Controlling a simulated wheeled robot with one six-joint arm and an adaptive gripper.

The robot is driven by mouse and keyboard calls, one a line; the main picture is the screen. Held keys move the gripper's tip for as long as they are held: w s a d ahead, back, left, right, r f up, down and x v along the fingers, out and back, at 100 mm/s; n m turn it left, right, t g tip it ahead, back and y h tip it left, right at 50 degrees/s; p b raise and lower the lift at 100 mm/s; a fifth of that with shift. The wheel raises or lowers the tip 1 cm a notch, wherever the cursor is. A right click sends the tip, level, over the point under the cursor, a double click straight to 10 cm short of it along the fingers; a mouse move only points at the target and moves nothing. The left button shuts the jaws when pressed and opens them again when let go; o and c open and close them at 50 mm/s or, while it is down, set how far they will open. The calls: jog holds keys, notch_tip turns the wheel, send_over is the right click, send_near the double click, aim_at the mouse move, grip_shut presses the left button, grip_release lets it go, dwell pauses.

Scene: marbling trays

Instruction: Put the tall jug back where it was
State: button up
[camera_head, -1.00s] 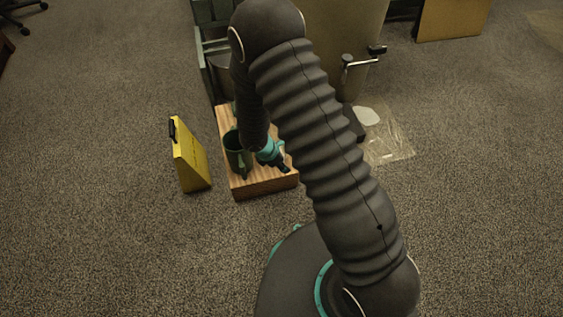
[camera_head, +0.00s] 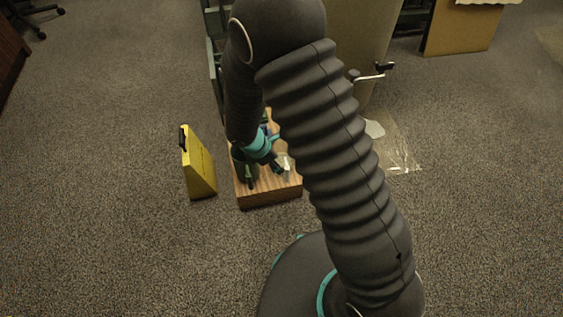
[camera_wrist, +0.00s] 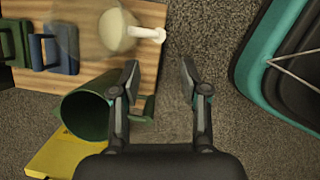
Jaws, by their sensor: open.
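A dark green jug (camera_wrist: 86,114), the largest vessel in view, stands on the wooden block (camera_wrist: 148,55), its open mouth showing in the wrist view. In the head view the jug (camera_head: 240,166) is partly hidden by my arm. Its handle side faces my gripper. My gripper (camera_wrist: 160,75) is open and empty, its left finger close to the jug's handle; I cannot tell whether they touch. In the head view my gripper (camera_head: 266,174) is low over the front of the block (camera_head: 268,199).
A large beige bin (camera_head: 352,40) is behind. Carpet in front is clear.

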jog(key=d+r+m+y, duration=0.1)
jog(key=d+r+m, duration=0.45)
jog(key=r, duration=0.55)
jog(key=d+r+m, duration=0.5)
jog(key=d+r, duration=0.1)
jog(key=r, duration=0.5)
jog(key=s+d+r+m+t+y, duration=0.1)
jog(key=s+d+r+m, duration=0.3)
jog(key=s+r+m, duration=0.2)
jog(key=s+d+r+m+t+y, duration=0.2)
jog(key=s+d+r+m, duration=0.2)
jog(key=s+r+m, duration=0.3)
jog(key=shift+s+d+r, duration=0.4)
jog(key=shift+s+r, duration=0.25)
jog(key=shift+s, duration=1.05)
